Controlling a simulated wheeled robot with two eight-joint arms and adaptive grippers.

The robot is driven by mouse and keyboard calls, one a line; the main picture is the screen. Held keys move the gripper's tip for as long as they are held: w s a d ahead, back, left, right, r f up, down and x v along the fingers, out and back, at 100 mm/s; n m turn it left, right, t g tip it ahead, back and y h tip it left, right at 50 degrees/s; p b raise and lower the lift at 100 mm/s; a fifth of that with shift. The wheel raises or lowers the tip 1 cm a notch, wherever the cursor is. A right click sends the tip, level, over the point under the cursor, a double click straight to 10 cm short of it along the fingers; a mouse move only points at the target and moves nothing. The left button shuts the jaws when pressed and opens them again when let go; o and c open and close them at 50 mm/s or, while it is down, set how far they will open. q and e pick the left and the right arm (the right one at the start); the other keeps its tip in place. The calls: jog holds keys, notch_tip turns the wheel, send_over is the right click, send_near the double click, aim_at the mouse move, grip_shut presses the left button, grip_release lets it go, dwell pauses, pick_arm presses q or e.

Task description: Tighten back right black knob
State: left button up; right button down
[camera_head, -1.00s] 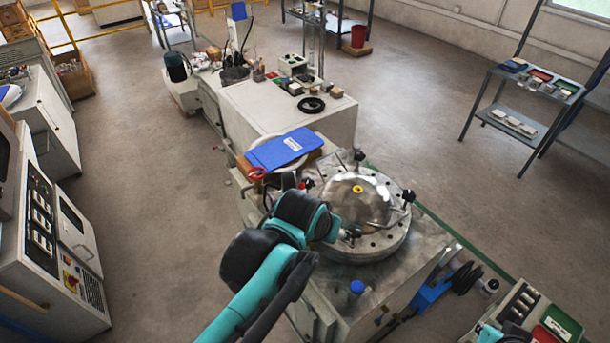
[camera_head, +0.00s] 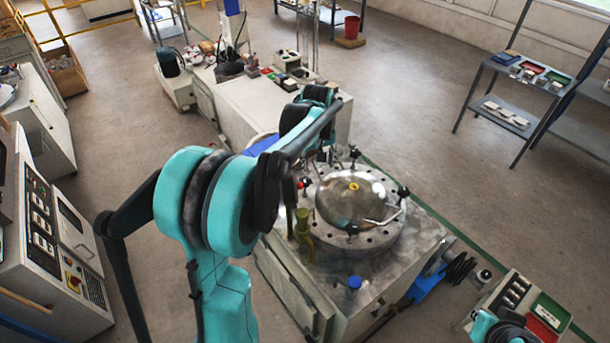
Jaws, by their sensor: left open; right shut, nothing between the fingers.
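The round metal fixture (camera_head: 327,239) sits on the machine top and carries a shiny domed plate (camera_head: 345,205) with a yellow centre. Black knobs stand around its rim: a back knob (camera_head: 354,152), a right knob (camera_head: 403,191), a front knob (camera_head: 352,230) and a left one (camera_head: 305,183). My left arm reaches over from the left. My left gripper (camera_head: 328,153) is mostly hidden behind its wrist, just left of the back knob; I see no contact. It is open. Of my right arm, only part shows at the bottom right corner; its gripper is out of view.
A blue folder (camera_head: 262,146) lies behind my forearm. A white cabinet (camera_head: 235,105) stands behind. A tray with green and red parts (camera_head: 543,316) is at lower right.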

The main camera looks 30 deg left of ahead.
aim_at(305, 179)
pick_arm(q)
jog(key=w+a+f+n, duration=0.1)
jog(key=w+a+f, duration=0.1)
jog(key=w+a+f+n+g+p, duration=0.1)
jog(key=w+a+f, duration=0.1)
jog(key=a+f, duration=0.1)
jog(key=w+a+f+n+g, duration=0.1)
jog(key=a+f, duration=0.2)
jog(key=shift+w+f+n, duration=0.15)
jog(key=shift+w+n, duration=0.25)
notch_tip(305, 179, down, 8)
jog(key=shift+b, duration=0.6)
jog(key=c, duration=1.2)
